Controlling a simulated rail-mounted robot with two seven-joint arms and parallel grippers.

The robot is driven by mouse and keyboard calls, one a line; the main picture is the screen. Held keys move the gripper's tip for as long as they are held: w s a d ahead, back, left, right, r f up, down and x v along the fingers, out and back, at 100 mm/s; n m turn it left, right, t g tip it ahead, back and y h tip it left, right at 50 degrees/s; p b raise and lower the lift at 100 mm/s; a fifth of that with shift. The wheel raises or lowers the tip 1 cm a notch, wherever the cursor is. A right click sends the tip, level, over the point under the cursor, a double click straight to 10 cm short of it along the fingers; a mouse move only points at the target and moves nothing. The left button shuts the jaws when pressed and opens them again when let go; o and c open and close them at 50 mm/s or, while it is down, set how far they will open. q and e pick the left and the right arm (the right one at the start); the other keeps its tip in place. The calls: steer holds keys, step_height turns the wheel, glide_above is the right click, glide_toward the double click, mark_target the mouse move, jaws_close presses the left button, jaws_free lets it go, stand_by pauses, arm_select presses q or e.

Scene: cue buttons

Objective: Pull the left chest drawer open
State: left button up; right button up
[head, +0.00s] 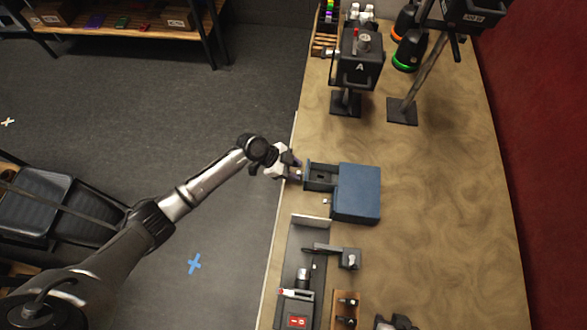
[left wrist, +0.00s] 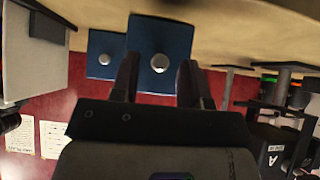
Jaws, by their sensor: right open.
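The blue chest (head: 358,192) stands on the wooden table in the head view. Its far drawer (head: 320,176), the left one seen from my side, is pulled out, with its dark inside showing. The near drawer, with a small pale knob (head: 326,201), is shut. My left gripper (head: 294,167) is at the front of the open drawer. In the left wrist view, the open drawer's blue front (left wrist: 162,38) and round knob (left wrist: 158,63) show between my two spread fingers (left wrist: 158,75), with gaps on both sides. The other drawer front (left wrist: 105,48) lies further back.
A black machine marked A (head: 359,66) and a dark stand (head: 402,110) are at the far end of the table. A grey tray with tools (head: 291,265) lies nearer than the chest. The tabletop right of the chest is clear.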

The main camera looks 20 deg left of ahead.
arm_select(q)
steer(key=shift+a+r, duration=0.15)
steer(key=v, duration=1.3)
steer(key=shift+r+b, duration=0.2)
steer(key=shift+b, duration=0.25)
steer(key=shift+s, duration=0.1)
